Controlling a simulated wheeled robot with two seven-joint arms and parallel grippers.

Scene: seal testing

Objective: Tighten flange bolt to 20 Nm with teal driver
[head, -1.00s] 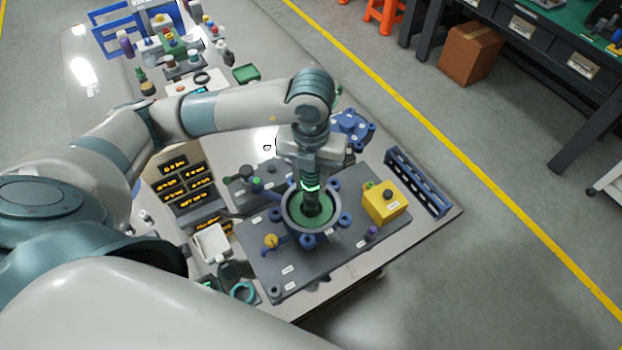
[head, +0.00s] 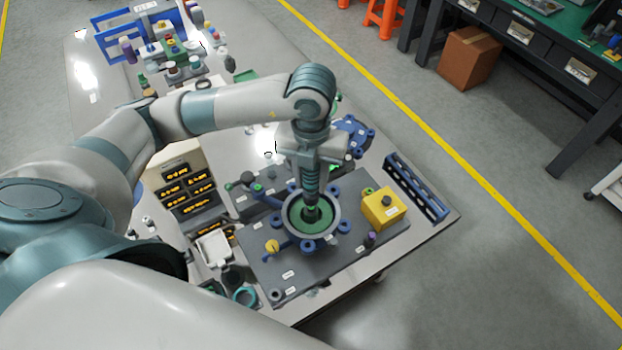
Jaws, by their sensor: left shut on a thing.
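The flange (head: 290,222) is a grey ring with blue bolt lugs around it and a green disc (head: 322,224) inside. It sits on a dark grey plate (head: 335,262). My left gripper (head: 311,168) points straight down above the flange and is shut on the teal driver (head: 311,181). The driver stands upright, and its dark lower end reaches down over the green disc inside the ring. I cannot tell whether its tip touches anything. The gripper hides the driver's upper part. My right gripper is not in view.
A yellow box with a dark knob (head: 384,207) stands right of the flange. A blue slotted rack (head: 416,187) lies near the table's right edge. Displays with orange digits (head: 187,187) and a white tray (head: 213,249) are at the left. A blue flanged part (head: 355,134) lies behind.

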